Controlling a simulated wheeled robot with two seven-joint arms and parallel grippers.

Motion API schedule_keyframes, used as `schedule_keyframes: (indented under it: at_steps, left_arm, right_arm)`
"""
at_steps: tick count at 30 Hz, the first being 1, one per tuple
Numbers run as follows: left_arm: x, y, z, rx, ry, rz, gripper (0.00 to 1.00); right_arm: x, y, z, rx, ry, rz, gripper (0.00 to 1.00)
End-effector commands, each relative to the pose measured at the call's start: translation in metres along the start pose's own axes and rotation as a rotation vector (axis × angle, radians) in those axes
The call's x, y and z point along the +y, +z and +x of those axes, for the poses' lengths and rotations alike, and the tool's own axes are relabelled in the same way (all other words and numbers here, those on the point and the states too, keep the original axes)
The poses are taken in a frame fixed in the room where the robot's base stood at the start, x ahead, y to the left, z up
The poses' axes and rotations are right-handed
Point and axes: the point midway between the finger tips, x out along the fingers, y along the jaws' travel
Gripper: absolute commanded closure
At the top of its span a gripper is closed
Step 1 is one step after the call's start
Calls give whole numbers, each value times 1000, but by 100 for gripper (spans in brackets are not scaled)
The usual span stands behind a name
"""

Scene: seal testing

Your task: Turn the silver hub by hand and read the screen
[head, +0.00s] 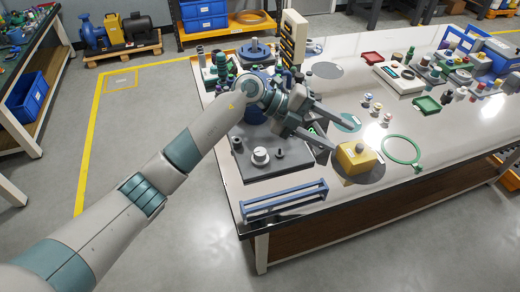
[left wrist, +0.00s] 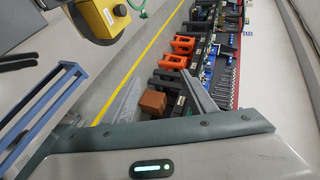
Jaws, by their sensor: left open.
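A dark grey block-shaped device (head: 275,161) stands at the table's near left corner. A small silver-white round knob (head: 261,155) sits on its top; it is the likeliest silver hub, but I cannot be sure. My left gripper (head: 341,135) is open and empty above the table, to the right of the knob and apart from it. Its fingers point right, close to a yellow box (head: 355,156) in the picture. The left arm hides part of the device's back. In the left wrist view the open fingers (left wrist: 163,75) have nothing between them. I cannot make out a readable screen.
A blue rack (head: 284,200) lies along the table's near edge. A green ring (head: 402,150) lies right of the yellow box. Bottle-like items crowd behind the gripper.

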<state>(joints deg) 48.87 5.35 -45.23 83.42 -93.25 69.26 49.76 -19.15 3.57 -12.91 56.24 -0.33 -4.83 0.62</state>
Motion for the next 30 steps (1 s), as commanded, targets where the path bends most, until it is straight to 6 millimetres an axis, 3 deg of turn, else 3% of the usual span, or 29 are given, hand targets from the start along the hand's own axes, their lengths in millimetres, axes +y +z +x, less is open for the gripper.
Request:
schedule_keyframes:
  at_steps: [4,7,12,15,19,30]
  left_arm:
    - [38,28,-35,-31,392,8,49]
    - [57,47,-74,-85,637,-22,49]
    - [69,68,-143,-193,938,-101,49]
    - [69,72,-168,-235,1034,-136,49]
    - [69,73,-181,-257,1079,-156,49]
    - [70,73,-180,-256,1078,-156,49]
  right_arm:
    - [-1,-2,1,6,-1,0,8]
    - [-1,-4,1,10,-1,0,8]
    - [-1,-6,1,14,-1,0,8]
    - [-1,-6,2,16,-2,0,8]
    - [-1,-6,1,16,-2,0,8]
    - [-1,-6,1,14,-1,0,8]
